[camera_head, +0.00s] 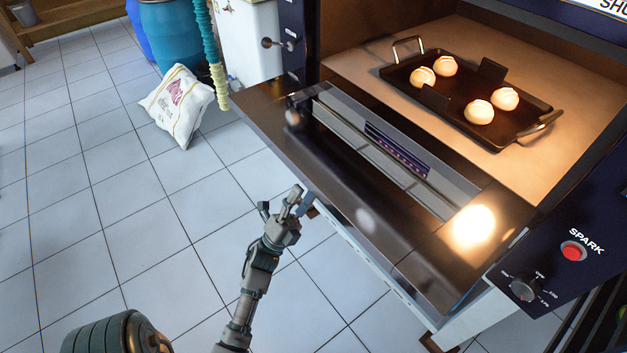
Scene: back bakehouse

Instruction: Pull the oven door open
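The oven door (365,215) is hinged down and lies open in front of the oven chamber, its inner face and long window panel turned up. Whether it is fully level I cannot tell. Its outer face and handle are hidden. My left gripper (285,203) is beside the door's outer edge, at the left of the picture's middle, and holds nothing that I can see. A small gap seems to lie between it and the door. Its fingers are small and overlap, so their opening is unclear. My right gripper is not in view.
A black tray (446,110) with several buns sits on the oven floor (365,65). A control panel with a red SPARK button (571,251) and a knob (523,288) is at right. A white sack (178,106) and blue barrel (168,35) stand at upper left. The tiled floor is clear at left.

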